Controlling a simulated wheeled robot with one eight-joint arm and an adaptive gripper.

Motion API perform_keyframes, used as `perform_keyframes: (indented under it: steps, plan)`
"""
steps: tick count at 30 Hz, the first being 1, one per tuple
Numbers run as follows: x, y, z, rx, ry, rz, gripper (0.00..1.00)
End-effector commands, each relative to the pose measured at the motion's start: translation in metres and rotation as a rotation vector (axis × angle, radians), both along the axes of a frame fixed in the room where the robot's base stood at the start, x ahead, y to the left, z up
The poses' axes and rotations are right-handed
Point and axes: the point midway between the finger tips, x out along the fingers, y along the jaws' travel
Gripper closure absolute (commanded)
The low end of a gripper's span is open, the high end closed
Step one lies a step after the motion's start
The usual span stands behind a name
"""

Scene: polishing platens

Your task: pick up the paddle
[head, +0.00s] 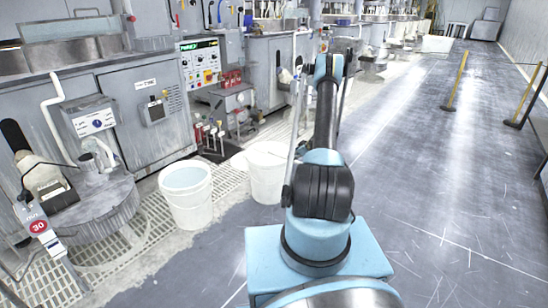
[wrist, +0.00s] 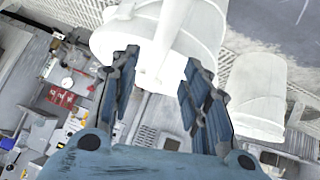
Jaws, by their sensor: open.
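A long white bar that looks like the paddle (wrist: 168,45) runs down between my fingers in the wrist view, in front of a white bucket. My gripper (wrist: 160,62) is open, with one blue-grey finger on each side of the bar. I cannot tell how far the bar lies beyond the fingertips, and no contact shows. In the head view, a thin pale bar (head: 295,125) stands beside my arm, near the right-hand white bucket (head: 266,172); I cannot tell whether it is the same bar. My gripper is not clear there, behind my arm.
Another white bucket (head: 186,197) stands to the left on the pale grating. Grey machines (head: 125,115) with a control panel (head: 201,64) line the left side. The dark floor (head: 430,150) on the right is mostly clear, with yellow posts (head: 456,82) farther off.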

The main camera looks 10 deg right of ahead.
Motion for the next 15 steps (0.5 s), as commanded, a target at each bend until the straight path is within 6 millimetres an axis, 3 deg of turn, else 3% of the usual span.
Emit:
perform_keyframes:
  steps: [15]
  plan:
    - [0.024,0.016,-0.025,0.001,0.0,0.001,0.57]
